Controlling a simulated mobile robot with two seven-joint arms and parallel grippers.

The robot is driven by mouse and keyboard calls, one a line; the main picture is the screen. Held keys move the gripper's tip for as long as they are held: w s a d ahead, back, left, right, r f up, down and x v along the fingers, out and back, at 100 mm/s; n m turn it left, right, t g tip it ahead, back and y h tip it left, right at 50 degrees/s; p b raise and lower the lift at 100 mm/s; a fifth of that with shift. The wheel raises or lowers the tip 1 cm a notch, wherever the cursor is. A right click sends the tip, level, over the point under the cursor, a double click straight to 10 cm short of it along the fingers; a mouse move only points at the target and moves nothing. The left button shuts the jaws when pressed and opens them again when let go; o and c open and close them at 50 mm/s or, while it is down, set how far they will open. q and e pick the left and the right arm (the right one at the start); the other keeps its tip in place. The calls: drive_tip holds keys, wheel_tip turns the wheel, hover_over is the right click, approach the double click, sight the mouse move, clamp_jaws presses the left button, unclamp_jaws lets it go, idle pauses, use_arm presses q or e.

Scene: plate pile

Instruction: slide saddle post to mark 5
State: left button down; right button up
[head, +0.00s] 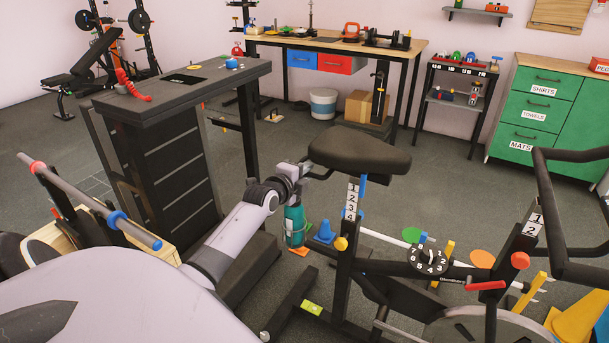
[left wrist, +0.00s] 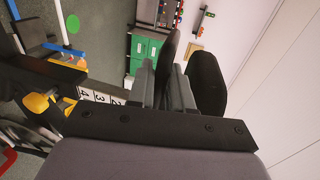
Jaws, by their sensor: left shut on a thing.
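The black saddle (head: 360,148) sits on top of the exercise bike in the head view. A yellow knob (head: 341,243) sits beside the frame tube under the scale. My left gripper (head: 316,172) is at the saddle's left end, shut on the saddle. No mark 5 is visible. My right gripper is out of view.
The bike's handlebar (head: 575,155) and numbered dial (head: 430,261) are to the right. A dark cabinet (head: 170,150) stands left of my arm. A teal bottle (head: 295,225) is just below the gripper. A workbench (head: 330,42) and green drawers (head: 540,105) are behind.

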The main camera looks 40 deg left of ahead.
use_arm(q)
wheel_tip(320, 180, up, 4)
drive_tip(key=shift+f+p, duration=0.25)
drive_tip(key=shift+p, duration=0.55)
drive_tip(key=shift+r+p, duration=0.35)
drive_tip(key=shift+w+r, duration=0.1)
drive_tip(key=c, duration=1.2)
unclamp_jaws()
drive_tip(key=shift+v, duration=3.65)
